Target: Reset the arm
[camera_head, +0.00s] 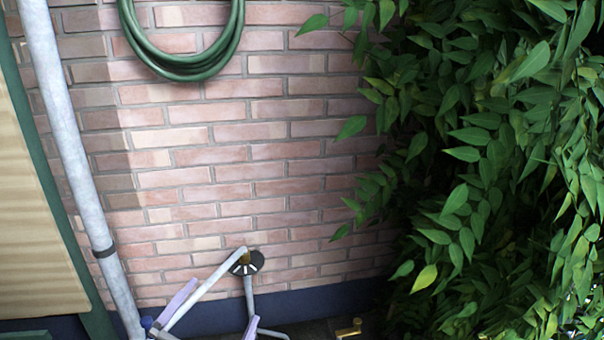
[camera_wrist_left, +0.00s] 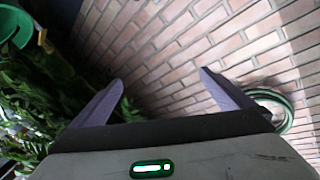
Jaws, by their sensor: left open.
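The task names no object besides the arm. My left gripper (camera_head: 214,316) is low in the head view, left of centre, in front of the brick wall. In the left wrist view the two fingers of the left gripper (camera_wrist_left: 160,80) stand wide apart. Nothing is between them except the brick wall farther off. My right gripper is in neither view.
A brick wall (camera_head: 240,165) fills the middle, with a coiled green hose (camera_head: 185,68) hanging high. A grey pipe (camera_head: 75,160) runs down the left. Leafy plants (camera_head: 480,170) crowd the right. A grey stand with a black disc (camera_head: 247,264) is close to the left gripper.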

